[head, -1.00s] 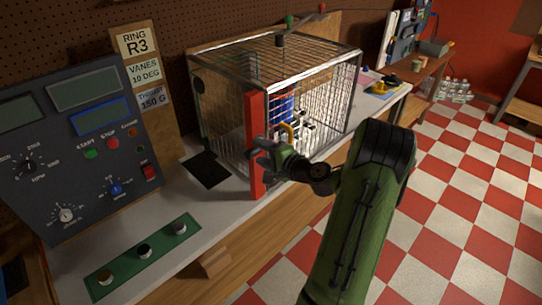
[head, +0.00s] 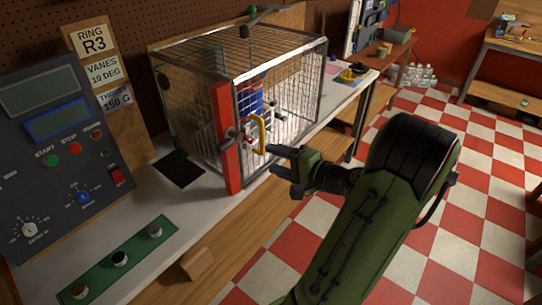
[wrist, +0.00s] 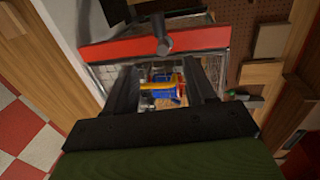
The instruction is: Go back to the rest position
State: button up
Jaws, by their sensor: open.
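My gripper (head: 272,160) is open and empty in the head view, in front of the wire cage (head: 290,112) and a little right of its yellow handle (head: 260,134). A gap shows between the fingers and the handle. In the wrist view, the two dark fingers of my gripper (wrist: 163,84) are spread, with the yellow handle (wrist: 158,86) showing between and beyond them. The red post (head: 227,140) stands at the cage's front corner with a grey latch knob (head: 231,134) on it. The red bar also crosses the wrist view (wrist: 110,47). A blue cylinder (head: 255,97) shows inside the cage.
A control panel (head: 60,150) stands at left on the bench (head: 145,200). A green strip with several knobs (head: 125,255) lies near the bench's front edge.

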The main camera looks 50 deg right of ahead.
jog(key=w+a+f+n+g+y, duration=0.15)
jog(key=a+n+g, duration=0.4)
jog(key=a, duration=0.55)
jog(key=w+a+n+g+y, duration=0.2)
jog(key=a+n+g, duration=0.2)
jog(key=a+n, duration=0.5)
jog(key=s+a+r+n+h, duration=0.3)
jog(key=s+a, duration=0.4)
jog(key=s, duration=0.5)
jog(key=shift+s+a+r+g+h, duration=0.2)
jog(key=shift+s+r+g+h, duration=0.2)
jog(key=shift+r+h, duration=0.2)
jog(key=shift+a, duration=0.1)
